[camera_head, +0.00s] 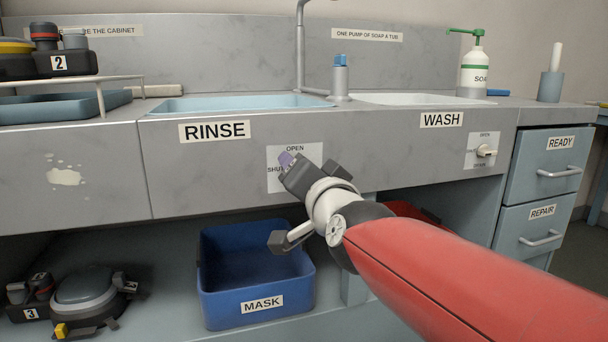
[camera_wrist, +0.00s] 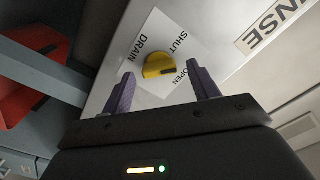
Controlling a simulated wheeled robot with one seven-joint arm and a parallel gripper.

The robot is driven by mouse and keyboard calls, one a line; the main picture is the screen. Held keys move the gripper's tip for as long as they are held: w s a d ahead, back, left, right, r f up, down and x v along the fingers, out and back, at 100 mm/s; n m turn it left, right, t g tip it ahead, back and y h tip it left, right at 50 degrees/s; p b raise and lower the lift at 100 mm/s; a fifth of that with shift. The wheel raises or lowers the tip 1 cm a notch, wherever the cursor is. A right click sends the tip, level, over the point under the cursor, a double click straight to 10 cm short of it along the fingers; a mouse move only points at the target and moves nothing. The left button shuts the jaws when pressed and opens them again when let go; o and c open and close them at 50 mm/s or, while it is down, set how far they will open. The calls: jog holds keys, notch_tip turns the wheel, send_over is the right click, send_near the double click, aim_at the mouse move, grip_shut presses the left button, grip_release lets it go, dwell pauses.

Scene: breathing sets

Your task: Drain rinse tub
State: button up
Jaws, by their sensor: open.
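The rinse tub (camera_head: 240,103) is a light blue basin set in the grey counter above the RINSE label. Its drain plate (camera_head: 296,152) is on the front panel, marked OPEN and SHUT. My gripper (camera_head: 288,160) is in front of this plate and hides the knob in the head view. In the wrist view the yellow drain knob (camera_wrist: 158,65) shows just beyond the fingertips. My gripper (camera_wrist: 163,80) is open and empty, with one purple finger toward each side of the knob, apart from it. A dark mark is on the knob; I cannot tell its setting surely.
The wash tub (camera_head: 405,99) has its own drain knob (camera_head: 486,151) to the right. A blue MASK bin (camera_head: 256,310) stands on the shelf below my gripper. A faucet (camera_head: 301,50) and a soap bottle (camera_head: 473,72) stand on the counter.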

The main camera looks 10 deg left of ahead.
jog(key=v, duration=0.7)
jog(key=shift+s+d, duration=0.2)
jog(key=shift+s, duration=0.1)
